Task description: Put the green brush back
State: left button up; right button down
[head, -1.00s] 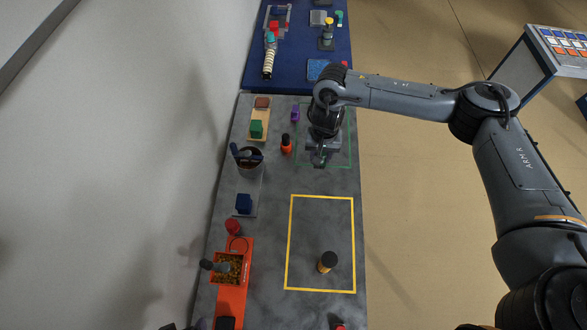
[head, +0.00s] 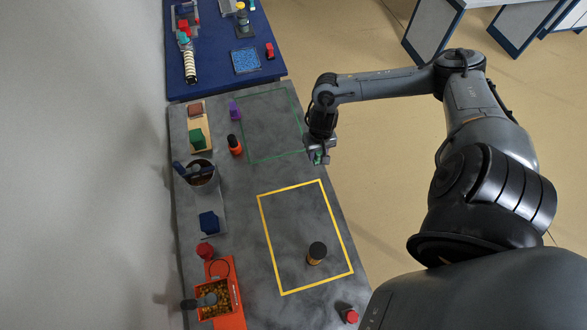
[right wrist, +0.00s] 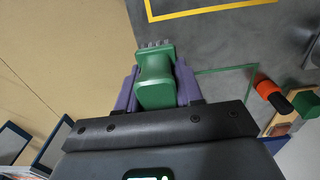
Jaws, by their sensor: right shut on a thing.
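The green brush (right wrist: 155,80) is between the purple fingers of my right gripper (right wrist: 156,88), its pale bristle tips pointing away from the palm in the right wrist view. In the head view, my right gripper (head: 318,158) is shut on it at the table's right edge, beside the lower right corner of the green outline (head: 277,157). Only a small bit of the brush shows there. A green block (head: 197,139) stands on a wooden board (head: 206,120) at the table's left side. My left gripper is not in view.
An orange-and-black bottle (head: 235,145) and a purple piece (head: 234,110) stand left of the green outline. A grey pot (head: 203,182) with tools, a blue block (head: 208,222) and an orange tray (head: 235,318) line the left side. A black-topped jar (head: 316,253) stands inside the yellow outline (head: 268,233).

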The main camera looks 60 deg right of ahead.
jog(key=s+f, duration=0.3)
jog(key=s, duration=0.1)
jog(key=b, duration=0.3)
send_over(296, 171)
notch_tip(296, 171, down, 7)
jog(key=shift+w+a+r, duration=0.1)
jog(key=shift+f, duration=2.1)
jog(key=c, duration=0.7)
grip_release()
jog(key=shift+f, duration=0.1)
jog(key=shift+c, duration=0.2)
